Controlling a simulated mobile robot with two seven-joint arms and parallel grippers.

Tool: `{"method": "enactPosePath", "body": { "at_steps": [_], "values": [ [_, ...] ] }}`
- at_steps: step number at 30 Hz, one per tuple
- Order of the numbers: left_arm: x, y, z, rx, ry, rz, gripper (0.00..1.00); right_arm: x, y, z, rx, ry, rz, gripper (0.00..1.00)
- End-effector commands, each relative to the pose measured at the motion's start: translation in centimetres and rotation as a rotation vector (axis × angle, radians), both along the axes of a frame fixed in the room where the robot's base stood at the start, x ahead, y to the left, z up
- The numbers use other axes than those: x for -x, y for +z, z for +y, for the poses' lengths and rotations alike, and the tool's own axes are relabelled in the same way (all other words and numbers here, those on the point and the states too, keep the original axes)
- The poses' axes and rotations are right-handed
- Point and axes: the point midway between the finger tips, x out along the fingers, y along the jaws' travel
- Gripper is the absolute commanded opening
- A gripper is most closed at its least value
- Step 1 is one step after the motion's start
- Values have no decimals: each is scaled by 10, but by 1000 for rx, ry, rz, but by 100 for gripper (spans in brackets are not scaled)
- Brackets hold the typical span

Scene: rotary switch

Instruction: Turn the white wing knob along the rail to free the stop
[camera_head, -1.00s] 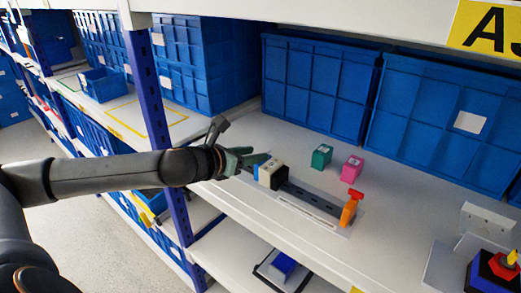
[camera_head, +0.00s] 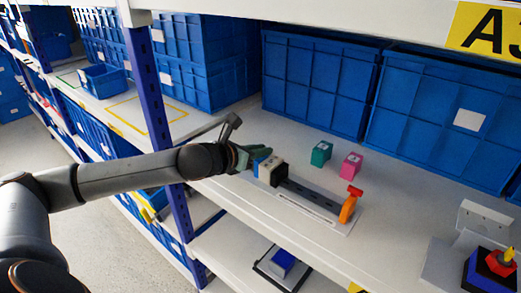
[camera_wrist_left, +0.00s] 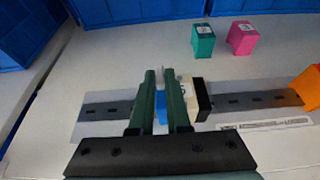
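The dark rail (camera_head: 312,197) lies on a pale plate on the shelf and also shows in the wrist view (camera_wrist_left: 245,101). A whitish block with a black end (camera_head: 279,173) sits on the rail toward its left end; it shows in the wrist view (camera_wrist_left: 202,98). A blue piece (camera_wrist_left: 160,110) is left of the block. My left gripper (camera_head: 262,154) is at that end, its green fingers (camera_wrist_left: 160,72) on either side of a small whitish part (camera_wrist_left: 160,77), apparently the knob. Whether they press on it is unclear. The fingers hide much of it. My right gripper is not in view.
An orange stop with a red top (camera_head: 349,205) stands at the rail's right end. A teal block (camera_head: 321,153) and a pink block (camera_head: 351,165) stand behind the rail. Large blue bins (camera_head: 320,85) line the back. A red, yellow and blue device (camera_head: 492,268) is at right.

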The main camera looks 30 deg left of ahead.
Motion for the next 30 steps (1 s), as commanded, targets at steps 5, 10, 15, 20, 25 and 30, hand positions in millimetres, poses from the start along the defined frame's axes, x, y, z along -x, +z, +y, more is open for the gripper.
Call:
{"method": "enactPosePath", "body": {
  "at_steps": [5, 10, 15, 20, 25, 30],
  "values": [
    [0, 0, 0, 0, 0, 0, 0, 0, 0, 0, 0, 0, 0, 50],
    [0, 0, 0, 0, 0, 0, 0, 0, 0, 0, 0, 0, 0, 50],
    [0, 0, 0, 0, 0, 1, 0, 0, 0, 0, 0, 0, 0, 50],
    [0, 0, -1, 1, 8, 1, 0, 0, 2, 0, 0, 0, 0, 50],
    [0, 2, -3, 2, 53, 1, 0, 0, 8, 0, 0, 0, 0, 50],
    [0, 3, -6, 4, 151, 1, 0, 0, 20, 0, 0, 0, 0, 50]
  ]
}}
